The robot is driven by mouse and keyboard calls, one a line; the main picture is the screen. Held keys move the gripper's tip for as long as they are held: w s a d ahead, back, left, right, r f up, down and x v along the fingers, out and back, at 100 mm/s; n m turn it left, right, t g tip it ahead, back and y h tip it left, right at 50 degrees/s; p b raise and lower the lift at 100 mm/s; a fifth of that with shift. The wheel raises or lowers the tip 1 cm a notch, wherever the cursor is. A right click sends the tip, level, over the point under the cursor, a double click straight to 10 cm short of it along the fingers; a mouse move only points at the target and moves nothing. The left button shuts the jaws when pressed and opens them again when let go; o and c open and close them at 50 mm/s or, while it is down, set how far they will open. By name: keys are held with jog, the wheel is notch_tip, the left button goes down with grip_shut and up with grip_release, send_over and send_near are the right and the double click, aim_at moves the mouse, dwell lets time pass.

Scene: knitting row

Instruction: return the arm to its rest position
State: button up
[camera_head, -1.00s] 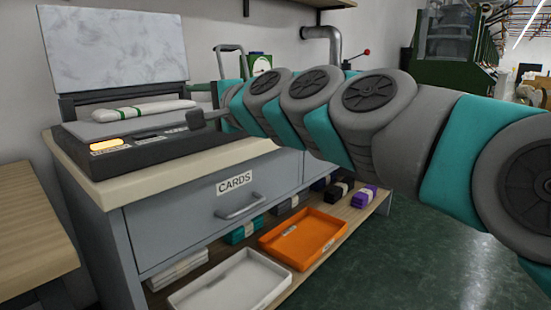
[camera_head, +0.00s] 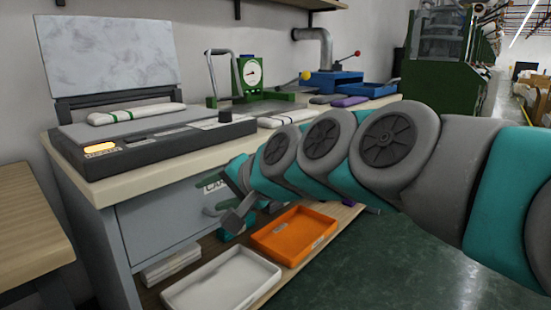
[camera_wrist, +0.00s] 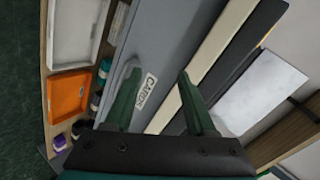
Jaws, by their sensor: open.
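My arm (camera_head: 395,150) reaches in from the right in the head view, with teal and grey links. My gripper (camera_head: 232,215) is low in front of the grey drawer cabinet, near the drawer front. In the wrist view my gripper (camera_wrist: 158,100) shows two green fingers spread apart with nothing between them. The drawer (camera_wrist: 165,50) with its CARDS label (camera_wrist: 145,90) lies beyond the fingers, and the drawer handle shows beside the left finger. In the head view my gripper and wrist hide most of the label and handle.
On the lower shelf stand a white tray (camera_head: 222,280) and an orange tray (camera_head: 292,236). The bench top holds a dark press (camera_head: 150,140) with an open lid, a green dial gauge (camera_head: 250,75) and a blue device (camera_head: 333,82). Green floor (camera_head: 390,260) at right is clear.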

jog(key=s+d+f+n+g+h+p, duration=0.2)
jog(key=s+d+f+g+h, duration=0.2)
jog(key=s+d+f, duration=0.7)
jog(key=s+d+f+n+g+h+p, duration=0.2)
jog(key=s+d+f+g+h, duration=0.3)
jog(key=s+d+f, duration=0.6)
jog(key=s+d, duration=0.4)
jog(key=s, duration=0.2)
jog(key=shift+s+g, duration=0.2)
jog(key=shift+g, duration=0.1)
